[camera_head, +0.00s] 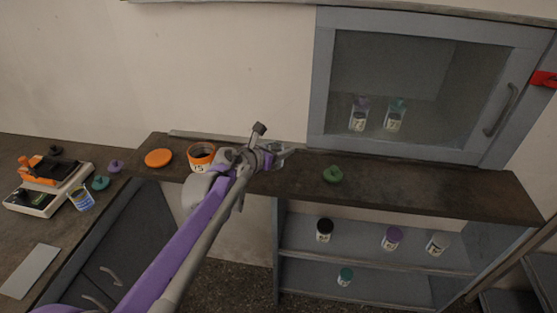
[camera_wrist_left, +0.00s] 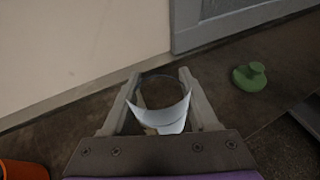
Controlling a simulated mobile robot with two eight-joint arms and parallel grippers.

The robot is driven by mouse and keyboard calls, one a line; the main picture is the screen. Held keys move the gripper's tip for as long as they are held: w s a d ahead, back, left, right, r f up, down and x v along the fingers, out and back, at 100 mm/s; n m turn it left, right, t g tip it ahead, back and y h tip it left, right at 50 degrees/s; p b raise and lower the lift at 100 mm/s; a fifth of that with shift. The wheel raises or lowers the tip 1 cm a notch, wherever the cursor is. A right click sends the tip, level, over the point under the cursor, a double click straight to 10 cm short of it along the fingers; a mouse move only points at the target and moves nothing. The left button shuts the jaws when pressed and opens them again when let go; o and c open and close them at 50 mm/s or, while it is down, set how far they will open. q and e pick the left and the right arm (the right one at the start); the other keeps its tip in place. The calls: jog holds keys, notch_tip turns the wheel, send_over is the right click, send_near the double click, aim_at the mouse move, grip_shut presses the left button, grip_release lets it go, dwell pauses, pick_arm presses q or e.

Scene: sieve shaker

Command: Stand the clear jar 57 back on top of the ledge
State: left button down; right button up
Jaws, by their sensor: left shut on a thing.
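My left gripper (camera_head: 272,156) reaches over the dark ledge (camera_head: 430,191) from the front. In the left wrist view its fingers (camera_wrist_left: 159,76) are shut on a clear jar (camera_wrist_left: 174,117) with a white label. The jar has an open round mouth and no lid on it. Its number is not readable here, and the head view hides most of the jar behind the gripper. I cannot tell whether its base touches the ledge. My right gripper is in neither view.
On the ledge stand an orange jar (camera_head: 201,155), an orange lid (camera_head: 158,158) and a green lid (camera_head: 333,174). A glass-front cabinet (camera_head: 322,95) rises behind. Shelves below hold several jars, including a purple-lidded one (camera_head: 392,238). The ledge's right part is clear.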

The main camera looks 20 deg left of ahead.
pick_arm(q)
jog(key=shift+f, duration=1.7)
jog(key=shift+f+b, duration=0.15)
jog(key=shift+b, duration=0.2)
jog(key=shift+c, duration=0.8)
grip_release()
